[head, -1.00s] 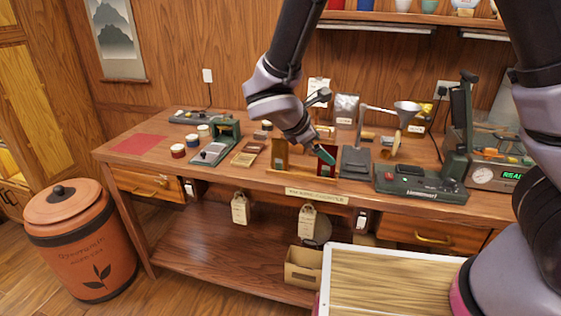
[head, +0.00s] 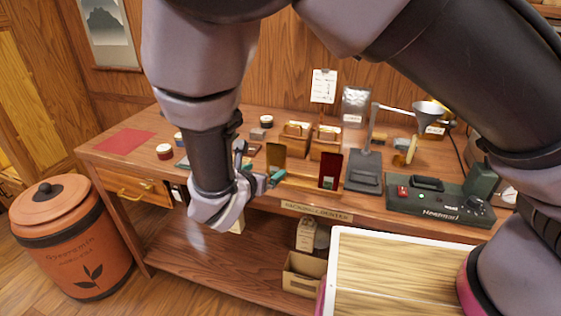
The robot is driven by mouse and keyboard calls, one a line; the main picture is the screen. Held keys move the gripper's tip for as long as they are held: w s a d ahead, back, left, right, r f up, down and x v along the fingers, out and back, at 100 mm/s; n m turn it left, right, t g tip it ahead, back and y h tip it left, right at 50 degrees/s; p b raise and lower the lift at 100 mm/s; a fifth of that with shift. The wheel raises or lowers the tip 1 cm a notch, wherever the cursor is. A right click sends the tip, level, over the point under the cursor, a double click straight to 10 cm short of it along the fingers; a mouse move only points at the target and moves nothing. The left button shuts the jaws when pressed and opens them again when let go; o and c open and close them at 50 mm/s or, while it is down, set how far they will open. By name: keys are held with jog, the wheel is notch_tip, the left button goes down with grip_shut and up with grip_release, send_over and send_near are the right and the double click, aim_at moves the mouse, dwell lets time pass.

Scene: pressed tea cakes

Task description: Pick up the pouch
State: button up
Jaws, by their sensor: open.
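Several pouch-like things show in the head view, and I cannot tell which one is the task's pouch. A silver pouch (head: 355,103) with a pale label stands upright at the back of the table. A gold-brown packet (head: 276,157) and a dark red packet (head: 330,170) stand upright at the front edge. My gripper (head: 263,178) is open at the table's front edge, just in front of and left of the gold-brown packet. Its green-tipped fingers look empty. I cannot tell whether they touch anything. My forearm hides the table behind it, with the flat packets there.
The wooden workbench (head: 240,262) has a lower shelf. A wooden-topped white surface (head: 395,270) is at front right. A terracotta bin (head: 70,245) stands at left. A red mat (head: 123,142) lies bare.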

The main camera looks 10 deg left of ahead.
aim_at(274, 165)
jog(key=x, duration=0.5)
jog(key=shift+w+f, duration=0.1)
jog(key=shift+w, duration=0.1)
jog(key=shift+x, duration=2.8)
jog(key=shift+f, duration=0.1)
jog(key=c, duration=1.3)
jog(key=shift+o, duration=0.2)
jog(key=shift+a, duration=0.1)
